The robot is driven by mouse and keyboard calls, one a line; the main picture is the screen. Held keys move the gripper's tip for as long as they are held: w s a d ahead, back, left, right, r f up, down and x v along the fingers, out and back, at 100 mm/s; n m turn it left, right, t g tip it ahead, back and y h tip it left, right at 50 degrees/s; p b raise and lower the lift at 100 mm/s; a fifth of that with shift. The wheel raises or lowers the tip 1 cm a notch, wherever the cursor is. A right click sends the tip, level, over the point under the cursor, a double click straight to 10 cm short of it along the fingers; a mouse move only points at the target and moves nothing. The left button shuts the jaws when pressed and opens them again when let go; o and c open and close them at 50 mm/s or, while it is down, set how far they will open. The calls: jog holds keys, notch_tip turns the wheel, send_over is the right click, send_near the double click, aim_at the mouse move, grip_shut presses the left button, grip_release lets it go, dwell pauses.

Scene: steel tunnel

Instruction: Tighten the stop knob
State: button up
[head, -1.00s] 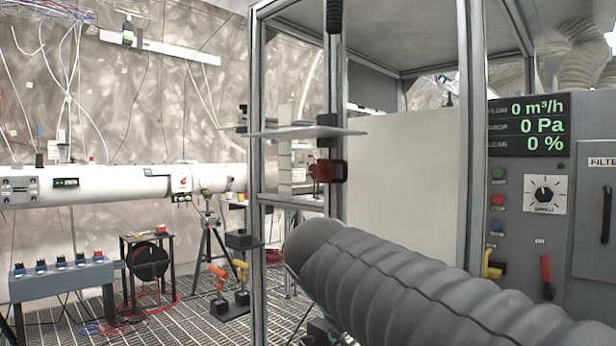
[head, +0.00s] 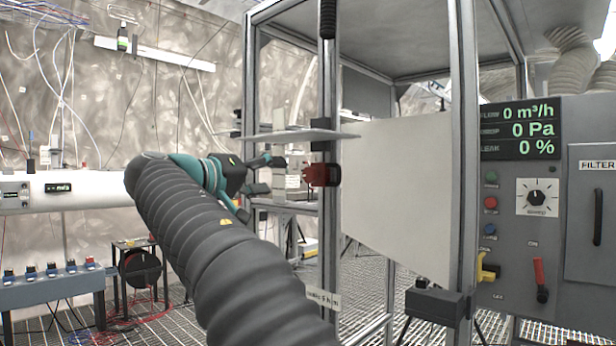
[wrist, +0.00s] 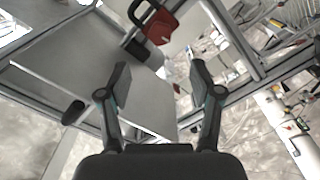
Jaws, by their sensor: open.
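The red stop knob (head: 316,175) sits on a dark mount on the upright metal post (head: 329,240) of the frame. A red part with a dark mount, which looks like the same knob, shows at the top of the wrist view (wrist: 158,22). My gripper (head: 266,174) is open and empty, just left of the knob in the head view, with a small gap in the picture. The wrist view shows both fingers of my gripper (wrist: 160,72) spread apart, with the red part beyond them. I cannot tell the exact depth between fingers and knob.
A thin pale plate (head: 290,134) juts out from the post just above the knob. Another post (head: 463,180) and a grey control panel (head: 520,240) with displays stand to the right. A blue-grey bench (head: 50,292) and a white pipe (head: 75,190) are at the left.

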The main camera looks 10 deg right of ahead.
aim_at(307, 176)
jog(key=p+x, duration=0.1)
jog(key=x, duration=1.1)
jog(key=shift+d, duration=0.1)
jog(key=c, duration=1.2)
jog(key=shift+o, duration=0.2)
